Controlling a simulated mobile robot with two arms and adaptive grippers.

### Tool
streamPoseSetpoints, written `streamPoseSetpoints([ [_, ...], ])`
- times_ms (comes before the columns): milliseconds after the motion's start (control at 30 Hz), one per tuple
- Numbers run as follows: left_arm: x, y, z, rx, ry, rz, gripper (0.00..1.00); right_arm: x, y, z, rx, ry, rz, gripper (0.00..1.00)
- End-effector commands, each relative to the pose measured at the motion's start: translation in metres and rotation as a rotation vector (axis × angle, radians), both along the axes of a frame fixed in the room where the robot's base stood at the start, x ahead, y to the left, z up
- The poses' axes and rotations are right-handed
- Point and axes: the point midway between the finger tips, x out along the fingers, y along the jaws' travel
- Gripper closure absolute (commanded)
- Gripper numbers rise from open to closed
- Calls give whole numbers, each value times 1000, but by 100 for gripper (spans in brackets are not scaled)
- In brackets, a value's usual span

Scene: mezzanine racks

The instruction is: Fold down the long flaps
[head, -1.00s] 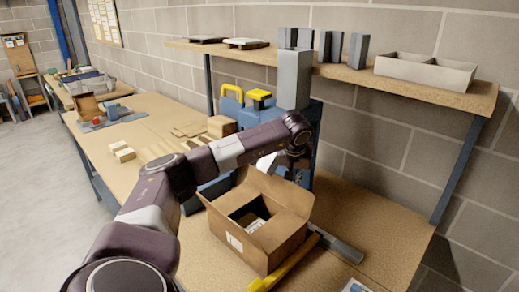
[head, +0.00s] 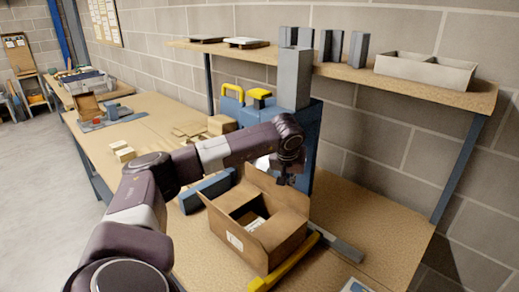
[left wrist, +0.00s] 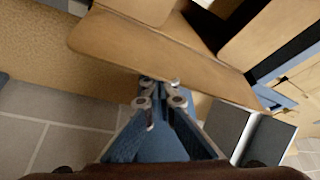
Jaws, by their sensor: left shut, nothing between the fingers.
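An open cardboard box (head: 285,247) stands on the bench, with a white label on its front face. One long flap (head: 276,191) stands raised along the back, and another flap (head: 224,220) stands up along the front left. Through the opening I see a dark inside and something pale. My left gripper (head: 284,180) is shut and empty, pointing down at the back flap. In the left wrist view, the shut fingertips (left wrist: 159,88) are close to the edge of a cardboard flap (left wrist: 165,55); I cannot tell whether they touch. My right gripper is out of view.
A yellow-handled tool (head: 285,268) lies against the box's right side. A blue unit with a grey column (head: 295,80) stands close behind. A shelf (head: 450,95) with trays and grey blocks hangs above. The bench to the right is mostly clear.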

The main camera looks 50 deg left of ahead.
Motion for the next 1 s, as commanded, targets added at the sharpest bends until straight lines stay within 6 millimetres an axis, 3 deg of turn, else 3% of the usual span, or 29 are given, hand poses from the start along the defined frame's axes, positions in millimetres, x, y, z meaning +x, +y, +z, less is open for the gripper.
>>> streamPoseSetpoints([
  [1000, -59, -7, -2, 0, 4, 0, 100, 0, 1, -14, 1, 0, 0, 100],
])
